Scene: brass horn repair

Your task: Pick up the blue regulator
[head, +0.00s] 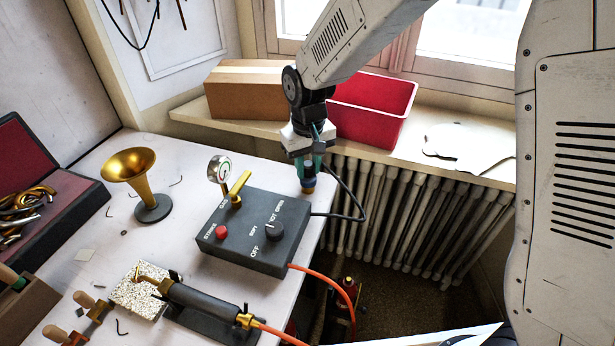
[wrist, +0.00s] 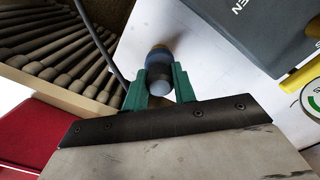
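The blue regulator (head: 308,184) is a small upright cylinder with a dark blue body and a brass-coloured lower part. It is at the far right corner of the white table, behind the grey control box. My gripper (head: 309,166) points down over it with its green fingers on either side. In the wrist view, the regulator's rounded grey-blue top (wrist: 158,84) lies between the two fingertips of my gripper (wrist: 160,78). Little or no gap shows between fingers and regulator, so I cannot tell whether they press on it.
The grey control box (head: 248,234) with a gauge (head: 219,170) stands close in front of the regulator. A black cable (head: 352,183) curves beside it past the table edge. Beyond are a radiator (head: 395,215), a red bin (head: 370,125) and a cardboard box (head: 240,98).

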